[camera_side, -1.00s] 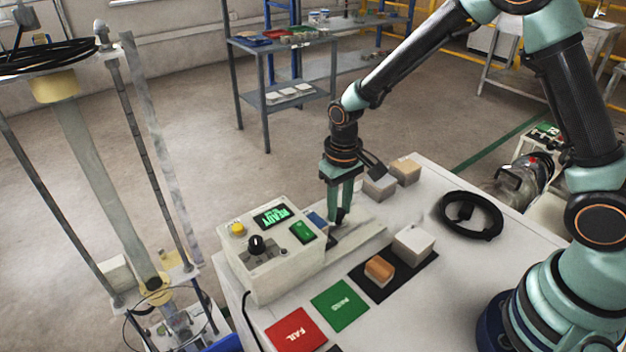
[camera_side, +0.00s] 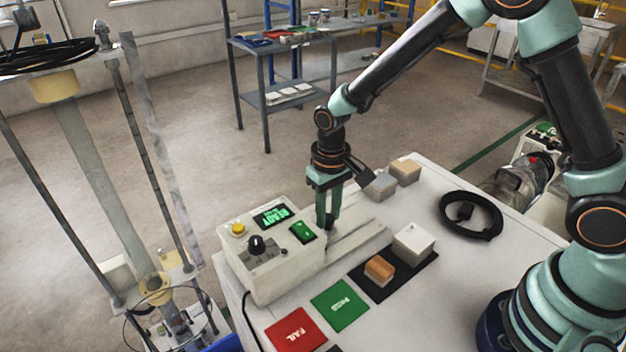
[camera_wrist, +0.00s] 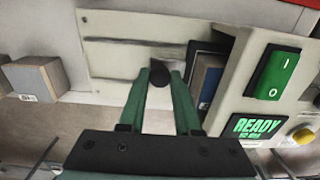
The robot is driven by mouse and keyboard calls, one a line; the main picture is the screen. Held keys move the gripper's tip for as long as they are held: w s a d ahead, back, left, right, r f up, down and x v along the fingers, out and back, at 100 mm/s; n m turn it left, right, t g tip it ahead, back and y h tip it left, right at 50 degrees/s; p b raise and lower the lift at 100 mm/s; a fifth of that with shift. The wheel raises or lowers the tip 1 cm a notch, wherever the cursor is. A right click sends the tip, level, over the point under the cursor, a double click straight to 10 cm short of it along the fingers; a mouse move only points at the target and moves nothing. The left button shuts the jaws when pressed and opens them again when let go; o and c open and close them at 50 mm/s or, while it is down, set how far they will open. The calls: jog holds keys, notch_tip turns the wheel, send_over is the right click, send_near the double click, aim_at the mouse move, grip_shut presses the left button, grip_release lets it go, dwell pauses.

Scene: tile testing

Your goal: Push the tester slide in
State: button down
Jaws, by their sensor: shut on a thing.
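The tester (camera_side: 268,262) is a cream box with a READY screen, a green switch and a dark dial. Its slide rail (camera_side: 358,238) runs out from its right side along the table. My gripper (camera_side: 327,226) points down at the tester end of the rail, close against the box. In the wrist view my gripper (camera_wrist: 158,76) is shut on the slide's dark round knob (camera_wrist: 159,80). A blue-topped tile (camera_wrist: 209,82) shows beside the knob, at the dark opening of the tester. In the side view that tile is hidden.
An orange block (camera_side: 379,269) and a white block (camera_side: 413,243) sit on a black mat. Green PASS (camera_side: 340,304) and red FAIL (camera_side: 296,331) pads lie in front. Grey (camera_side: 380,186) and tan (camera_side: 405,171) blocks stand behind. A black ring (camera_side: 471,215) lies right.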

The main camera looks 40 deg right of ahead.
jog(key=shift+a, duration=1.55)
jog(key=c, duration=0.6)
grip_release()
jog(key=shift+c, duration=0.2)
jog(key=shift+r, duration=0.1)
notch_tip(320, 180, up, 6)
jog(key=s+d+r+t, duration=0.5)
jog(key=s+d+r, duration=0.6)
jog(key=d+r, duration=0.2)
notch_tip(320, 180, up, 2)
jog(key=shift+s+d+t, duration=0.25)
jog(key=shift+s+t, duration=0.05)
jog(key=shift+s, duration=0.1)
